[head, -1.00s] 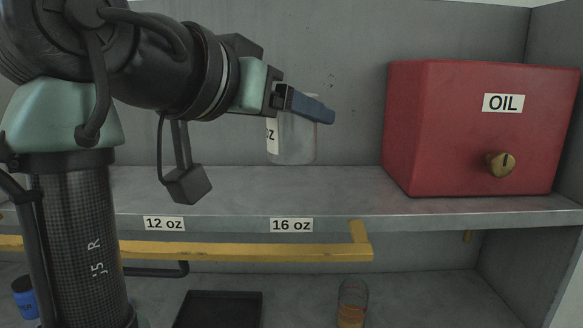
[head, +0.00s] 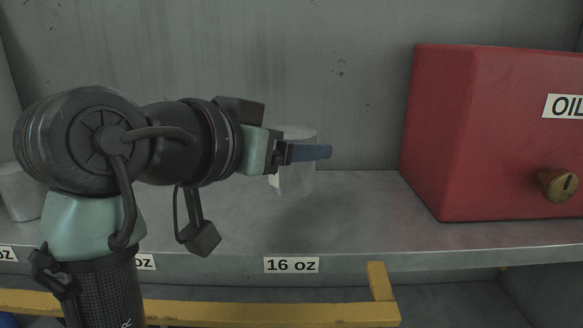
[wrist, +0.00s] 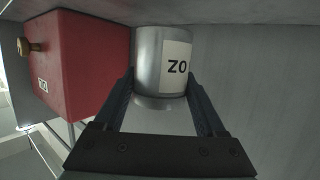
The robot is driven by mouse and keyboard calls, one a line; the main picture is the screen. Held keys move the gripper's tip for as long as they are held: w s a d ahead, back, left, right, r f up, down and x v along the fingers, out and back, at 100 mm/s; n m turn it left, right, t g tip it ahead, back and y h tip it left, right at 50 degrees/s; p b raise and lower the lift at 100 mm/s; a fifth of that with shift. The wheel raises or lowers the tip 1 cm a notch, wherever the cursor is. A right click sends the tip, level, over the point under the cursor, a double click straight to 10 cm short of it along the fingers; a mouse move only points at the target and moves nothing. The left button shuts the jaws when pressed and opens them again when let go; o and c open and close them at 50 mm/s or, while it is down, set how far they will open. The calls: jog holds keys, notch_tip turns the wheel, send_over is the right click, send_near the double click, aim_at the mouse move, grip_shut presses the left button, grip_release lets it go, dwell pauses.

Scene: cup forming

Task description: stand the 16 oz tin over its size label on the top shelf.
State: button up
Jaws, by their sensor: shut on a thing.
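The grey metal tin (head: 297,182) is held between the blue-grey fingers of my gripper (head: 312,152). In the head view it looks upright and just above the top shelf (head: 365,205), with a soft shadow below; whether it touches is hard to tell. The 16 oz label (head: 291,265) is on the shelf's front edge, and the tin is roughly in line with it, set back. In the wrist view the tin (wrist: 147,62) sits between both fingers (wrist: 160,88), its white label showing upside-down "oz". The number on it is hidden.
The red OIL box (head: 480,140) with a brass knob stands on the shelf to the right. Another tin (head: 20,190) stands at the far left. A yellow rail (head: 270,313) runs below the shelf front. The shelf between tin and box is clear.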

jog(key=shift+f+p, duration=0.75)
jog(key=shift+f, duration=1.3)
jog(key=shift+f, duration=0.1)
jog(key=o, duration=1.6)
jog(key=b+v, duration=0.6)
jog(key=v, duration=0.6)
notch_tip(320, 180, up, 6)
jog(key=n+t+y, duration=0.3)
jog(key=n+t, duration=0.1)
jog(key=t, duration=0.5)
send_over(291, 177)
jog(key=s+a, duration=0.2)
jog(key=s, duration=0.1)
jog(key=s+r+n+t+y, duration=0.1)
jog(key=s+t, duration=0.1)
jog(key=s, duration=0.1)
jog(key=s+d+r+n+t+y, duration=0.1)
jog(key=s+r+t+y, duration=0.1)
jog(key=s, duration=0.1)
jog(key=s+d+r+t+y, duration=0.1)
jog(key=s+r+t+y, duration=0.1)
jog(key=s, duration=0.1)
jog(key=shift+d+r+n, duration=0.1)
jog(key=shift+r+n, duration=0.05)
jog(key=shift+n, duration=0.25)
